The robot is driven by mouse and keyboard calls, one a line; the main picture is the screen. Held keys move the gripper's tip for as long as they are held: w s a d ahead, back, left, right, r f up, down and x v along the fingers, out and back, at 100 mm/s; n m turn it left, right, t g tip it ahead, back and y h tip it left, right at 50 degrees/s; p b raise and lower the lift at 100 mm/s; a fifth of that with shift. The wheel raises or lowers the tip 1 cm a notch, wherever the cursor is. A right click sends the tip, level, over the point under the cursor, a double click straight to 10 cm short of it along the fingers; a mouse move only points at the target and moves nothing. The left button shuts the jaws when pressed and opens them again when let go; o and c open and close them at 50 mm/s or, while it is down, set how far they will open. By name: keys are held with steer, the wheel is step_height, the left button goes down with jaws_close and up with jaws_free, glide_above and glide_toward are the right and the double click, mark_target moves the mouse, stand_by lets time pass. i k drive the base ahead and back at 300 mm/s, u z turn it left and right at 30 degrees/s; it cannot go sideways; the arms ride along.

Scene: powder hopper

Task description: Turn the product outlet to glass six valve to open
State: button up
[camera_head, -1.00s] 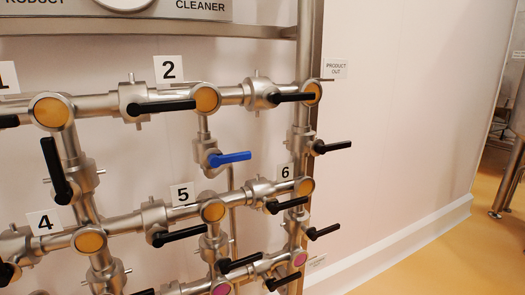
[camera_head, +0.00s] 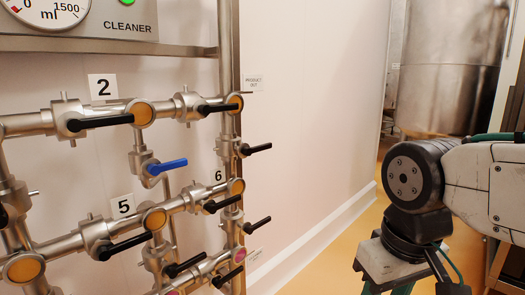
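The black valve handle (camera_head: 255,149) on the vertical pipe between the upper right sight glass, by the PRODUCT OUT label (camera_head: 253,84), and the number 6 sight glass (camera_head: 237,186) points right. It lies across its pipe. The number 6 label (camera_head: 218,176) is left of that pipe. My gripper (camera_head: 405,275) is at the lower right, well to the right of the handle and apart from it. The bottom edge cuts it off, so its fingertips are hidden and its opening cannot be told.
Other black handles (camera_head: 100,122) and a blue handle (camera_head: 167,166) stand out from the pipes. A gauge panel (camera_head: 110,22) is at the top left. A large steel tank (camera_head: 450,65) stands behind my arm. The wall and floor between pipes and arm are clear.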

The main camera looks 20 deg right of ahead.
mark_target(247, 152)
steer(key=u, duration=0.35)
steer(key=i, duration=1.05)
steer(key=z, duration=0.55)
